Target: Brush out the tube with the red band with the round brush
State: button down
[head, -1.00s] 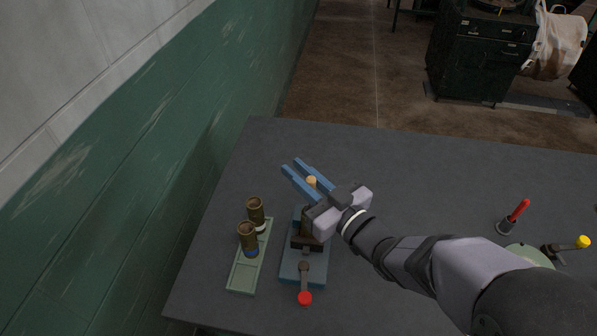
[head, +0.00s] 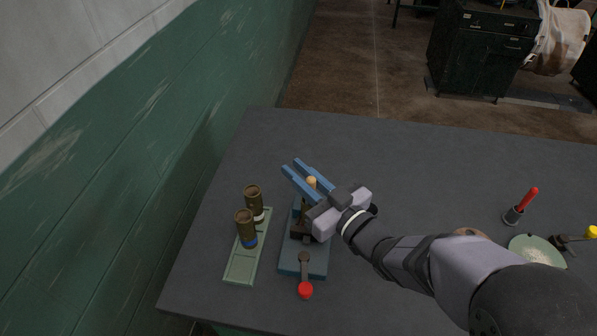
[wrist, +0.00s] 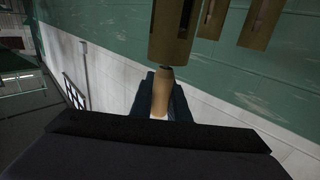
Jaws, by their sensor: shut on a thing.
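My gripper (head: 307,178), with blue fingers, is shut on the tan handle of the round brush (head: 312,182). In the wrist view the handle (wrist: 161,97) sits between the fingers, and its far end meets or nearly meets the mouth of a brown tube (wrist: 182,30). The bristles do not show; I cannot tell how far they are inside. In the head view this tube (head: 308,212) stands in the blue clamp fixture (head: 304,264), partly hidden by my gripper. No red band is visible on it.
Left of the fixture, a green tray (head: 240,272) holds two upright brown tubes, one with a blue band (head: 246,230) and one with a pale band (head: 254,200). The fixture has a red-knobbed lever (head: 305,290). Right are a red-handled tool (head: 525,200) in a holder and a green dish (head: 537,240).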

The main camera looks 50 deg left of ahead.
jog(key=shift+r, duration=0.1)
jog(key=shift+r+p, duration=1.65)
jog(key=shift+r, duration=0.6)
notch_tip(320, 180, up, 9)
jog(key=p, duration=0.6)
jog(key=shift+f+p, duration=0.2)
jog(key=shift+p, duration=0.1)
